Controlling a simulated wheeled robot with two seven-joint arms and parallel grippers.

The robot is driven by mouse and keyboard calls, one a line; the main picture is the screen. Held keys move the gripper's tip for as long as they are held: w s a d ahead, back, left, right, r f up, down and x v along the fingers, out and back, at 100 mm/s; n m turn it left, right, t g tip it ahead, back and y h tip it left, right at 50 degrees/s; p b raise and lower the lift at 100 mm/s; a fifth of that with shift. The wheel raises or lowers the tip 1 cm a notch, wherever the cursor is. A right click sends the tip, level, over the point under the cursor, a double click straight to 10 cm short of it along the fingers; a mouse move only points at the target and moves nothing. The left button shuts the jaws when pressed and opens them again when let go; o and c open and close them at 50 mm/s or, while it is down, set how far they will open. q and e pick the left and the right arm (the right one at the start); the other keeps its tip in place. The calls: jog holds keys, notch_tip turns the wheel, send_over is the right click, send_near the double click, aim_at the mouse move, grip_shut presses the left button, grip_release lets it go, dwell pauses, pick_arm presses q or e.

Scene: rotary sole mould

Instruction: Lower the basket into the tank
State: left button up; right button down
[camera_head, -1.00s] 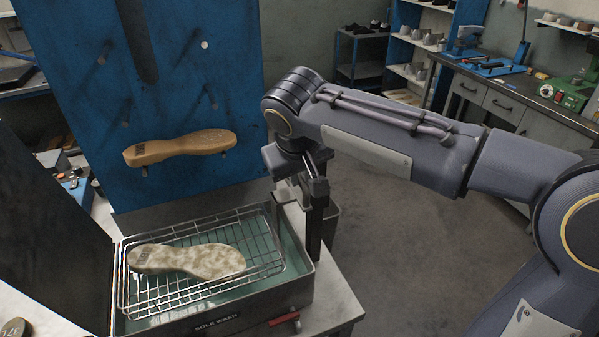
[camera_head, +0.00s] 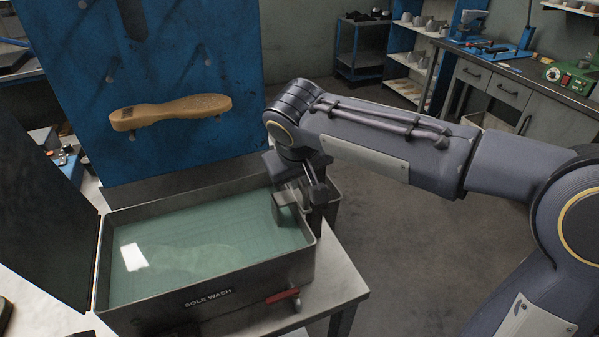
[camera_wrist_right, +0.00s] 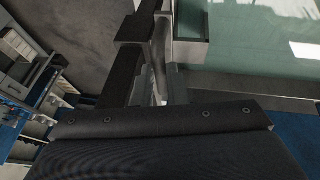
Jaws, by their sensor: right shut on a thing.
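The grey tank labelled SOLE WASH (camera_head: 265,280) stands on a metal table and holds green liquid (camera_head: 225,235). A faint sole shape (camera_head: 200,258) shows beneath the surface; the wire basket itself cannot be made out through the liquid. My right gripper (camera_head: 302,200) is at the tank's right wall, low by the rim. It is shut on the basket's grey metal handle (camera_head: 284,203), which reaches inside the wall; the grip itself is partly hidden. In the wrist view the right gripper (camera_wrist_right: 160,50) shows beside the tank and its liquid. My left gripper is not in view.
A tan sole (camera_head: 172,112) rests on pegs on the blue panel (camera_head: 180,60) behind the tank. A red-handled lever (camera_head: 282,295) is at the tank's front. A dark panel (camera_head: 45,220) stands at the left. The floor at right (camera_head: 400,250) is open.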

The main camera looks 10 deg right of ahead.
jog(key=shift+s+f, duration=0.1)
jog(key=shift+f, duration=0.2)
jog(key=c, duration=1.7)
grip_release()
jog(key=shift+r, duration=0.1)
jog(key=v, duration=0.7)
jog(key=shift+s+a+r, duration=0.1)
jog(key=shift+s+r, duration=0.05)
jog(key=shift+r, duration=0.1)
